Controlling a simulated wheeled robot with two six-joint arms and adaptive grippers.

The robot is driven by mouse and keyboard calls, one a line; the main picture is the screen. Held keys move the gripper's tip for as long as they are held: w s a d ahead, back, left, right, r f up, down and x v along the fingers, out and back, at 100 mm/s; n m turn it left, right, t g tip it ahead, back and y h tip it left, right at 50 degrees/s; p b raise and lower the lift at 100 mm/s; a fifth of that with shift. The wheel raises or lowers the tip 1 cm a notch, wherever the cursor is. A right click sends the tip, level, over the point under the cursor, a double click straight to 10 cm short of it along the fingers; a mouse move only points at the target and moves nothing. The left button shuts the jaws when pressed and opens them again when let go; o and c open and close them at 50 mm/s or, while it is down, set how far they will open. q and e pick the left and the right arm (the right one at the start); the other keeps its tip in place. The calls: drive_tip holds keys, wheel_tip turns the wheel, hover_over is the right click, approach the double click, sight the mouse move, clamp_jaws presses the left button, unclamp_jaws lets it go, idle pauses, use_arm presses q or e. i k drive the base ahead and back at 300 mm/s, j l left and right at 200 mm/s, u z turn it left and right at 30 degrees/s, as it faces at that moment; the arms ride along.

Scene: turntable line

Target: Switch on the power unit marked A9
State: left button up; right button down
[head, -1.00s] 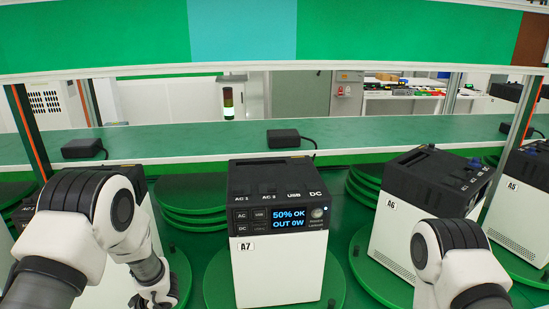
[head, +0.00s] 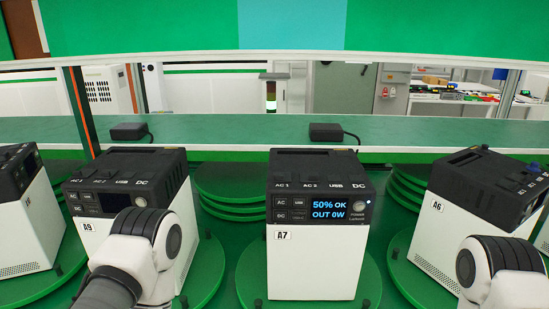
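The power unit marked A9 (head: 178,180) stands at the left on a green turntable (head: 208,268). It is a white box with a black top and front panel, and its A9 label (head: 88,226) shows at the front left. Its display (head: 115,202) looks dark, and a round button (head: 140,202) shows just right of it. My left arm is in front of its lower front and hides much of it. My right arm is at the lower right, in front of unit A6. Neither gripper's fingers can be seen.
Unit A7 (head: 315,262) stands in the middle with its display lit, reading 50% OK, OUT 0W. Unit A6 (head: 447,232) is at the right, and another unit (head: 30,232) is at the left edge. Black adapters (head: 327,132) lie on the green shelf (head: 230,130) behind.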

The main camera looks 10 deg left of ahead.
sight(141, 201)
drive_tip(key=u, duration=1.1)
